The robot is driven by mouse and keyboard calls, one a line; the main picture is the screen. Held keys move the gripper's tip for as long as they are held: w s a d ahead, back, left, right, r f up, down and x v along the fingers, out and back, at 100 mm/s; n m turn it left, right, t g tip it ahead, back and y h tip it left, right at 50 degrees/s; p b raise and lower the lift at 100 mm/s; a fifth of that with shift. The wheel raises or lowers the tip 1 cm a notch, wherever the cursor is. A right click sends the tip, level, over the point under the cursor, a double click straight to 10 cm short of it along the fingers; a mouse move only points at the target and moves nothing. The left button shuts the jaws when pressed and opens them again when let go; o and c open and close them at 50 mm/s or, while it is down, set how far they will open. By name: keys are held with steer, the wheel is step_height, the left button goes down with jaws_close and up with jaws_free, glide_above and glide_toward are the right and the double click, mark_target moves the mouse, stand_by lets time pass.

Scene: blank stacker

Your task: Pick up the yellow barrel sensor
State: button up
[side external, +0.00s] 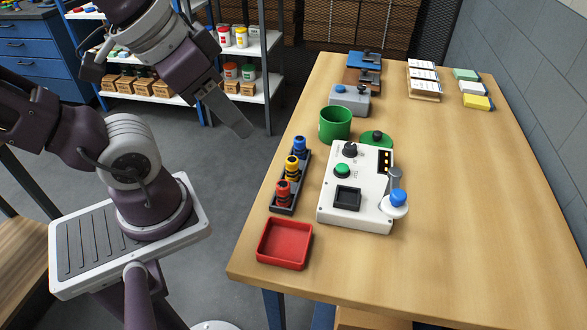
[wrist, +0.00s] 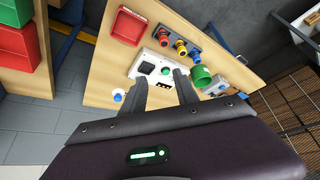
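The yellow barrel sensor (side external: 292,169) stands upright in the middle of a black rack (side external: 287,205), between a red sensor (side external: 283,192) and a blue sensor (side external: 299,146). In the wrist view the yellow sensor (wrist: 181,48) shows beyond the fingertips, in the same row. My gripper (side external: 243,130) is in the air left of the table edge, well apart from the rack. In the wrist view my gripper (wrist: 160,79) has its two fingers spread with nothing between them. The side view shows the fingers edge-on.
A red tray (side external: 285,243) lies at the table's front left corner. A white control box (side external: 363,216) with knobs and a lever stands right of the rack. A green cup (side external: 335,125) and grey fixture (side external: 350,101) stand behind. The table's right side is mostly clear.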

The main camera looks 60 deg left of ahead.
steer(key=o, duration=0.4)
steer(key=n+g, duration=0.6)
steer(key=n, duration=0.7)
glide_above(292, 159)
steer(key=f, duration=1.5)
steer(key=shift+w+a+f, duration=0.15)
steer(key=shift+a+f, duration=0.05)
steer(key=shift+f, duration=0.2)
steer(key=shift+n, duration=0.3)
steer(key=f, duration=0.7)
steer(key=shift+s+d, duration=0.2)
